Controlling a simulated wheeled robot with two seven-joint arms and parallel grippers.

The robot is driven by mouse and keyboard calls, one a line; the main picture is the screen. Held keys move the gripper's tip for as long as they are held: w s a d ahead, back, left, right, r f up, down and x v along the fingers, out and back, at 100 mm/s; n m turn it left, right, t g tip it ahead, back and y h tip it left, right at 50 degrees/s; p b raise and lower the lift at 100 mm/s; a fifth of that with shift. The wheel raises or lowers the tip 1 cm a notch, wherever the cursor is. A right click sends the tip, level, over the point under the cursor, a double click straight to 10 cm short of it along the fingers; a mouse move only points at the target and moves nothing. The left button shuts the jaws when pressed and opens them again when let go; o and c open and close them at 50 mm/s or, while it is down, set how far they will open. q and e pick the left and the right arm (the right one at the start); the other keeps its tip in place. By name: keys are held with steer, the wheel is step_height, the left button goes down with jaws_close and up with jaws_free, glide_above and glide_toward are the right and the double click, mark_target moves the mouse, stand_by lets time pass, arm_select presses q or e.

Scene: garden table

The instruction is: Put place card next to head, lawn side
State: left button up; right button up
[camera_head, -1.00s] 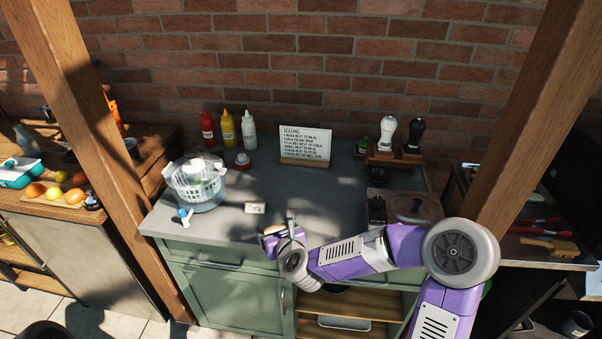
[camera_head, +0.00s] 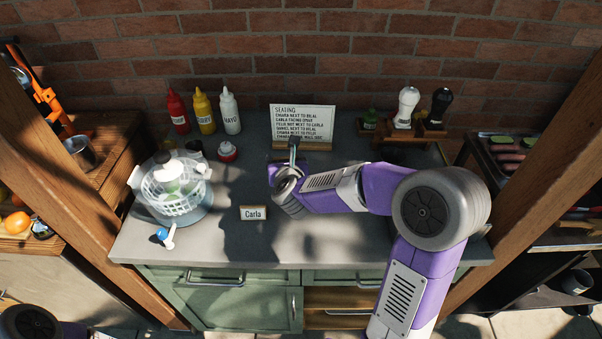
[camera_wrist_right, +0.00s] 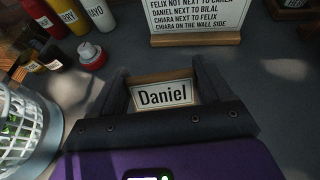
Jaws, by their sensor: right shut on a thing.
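My right gripper (camera_wrist_right: 163,82) is shut on a place card that reads "Daniel" (camera_wrist_right: 165,95) in the right wrist view. In the head view my right gripper (camera_head: 291,160) is over the grey countertop (camera_head: 330,240), just in front of the seating sign (camera_head: 302,122), and the card is hidden there. The white sign stands in a wooden base and also shows in the wrist view (camera_wrist_right: 195,18). A second place card reading "Carla" (camera_head: 253,213) stands on the counter left of my right forearm. My left gripper is not in view; only part of my left arm shows at the lower left.
Red, yellow and white squeeze bottles (camera_head: 204,110) stand along the back. A salad spinner (camera_head: 174,188) is at the left, with a blue-and-white utensil (camera_head: 166,236) before it. A wooden stand (camera_head: 414,134) is at the back right.

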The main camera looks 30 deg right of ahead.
steer(key=shift+m+g+h, duration=0.6)
steer(key=shift+m+h, duration=0.2)
steer(key=shift+h, duration=0.1)
steer(key=d+b, duration=0.1)
steer(key=d+f, duration=0.1)
steer(key=d, duration=0.1)
steer(key=s+d+f+b, duration=0.1)
steer(key=shift+d+f+b, duration=0.25)
steer(key=shift+b, duration=0.1)
step_height(320, 180, down, 6)
steer(key=shift+r+b, duration=0.15)
steer(key=shift+b, duration=0.9)
steer(key=o, duration=1)
steer(key=shift+c, duration=0.2)
